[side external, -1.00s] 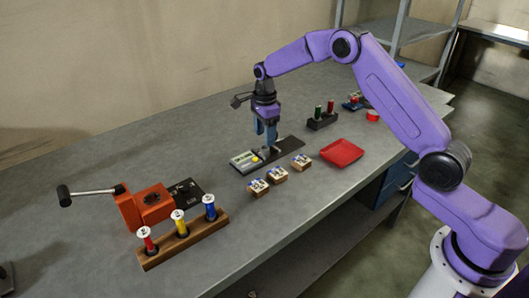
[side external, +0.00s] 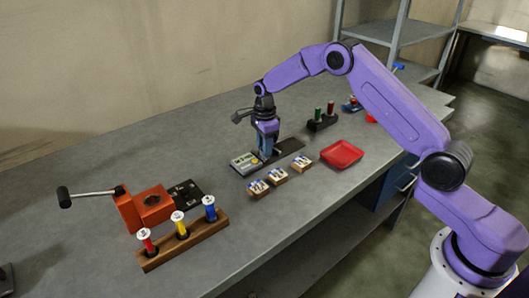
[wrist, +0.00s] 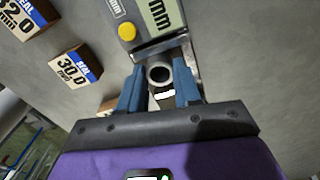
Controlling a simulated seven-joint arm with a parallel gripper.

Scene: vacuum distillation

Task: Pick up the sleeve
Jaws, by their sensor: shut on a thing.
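The sleeve (wrist: 159,73) is a small grey metal ring with a dark bore, seen end-on in the wrist view. My gripper (wrist: 160,84) has its two blue fingers on either side of the sleeve, shut on it. In the side view my gripper (side external: 267,155) points straight down just beside the grey measuring device with a display, and the sleeve is hidden between the fingers. The measuring device (side external: 244,162) has a yellow button (wrist: 127,31) and lies right by the sleeve.
Several small labelled boxes (side external: 276,176) stand in front of the device. A red tray (side external: 342,153) lies to the right. A dark rack with green and red spools (side external: 322,119) is behind. An orange press (side external: 147,207) and a wooden spool rack (side external: 187,243) stand at left.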

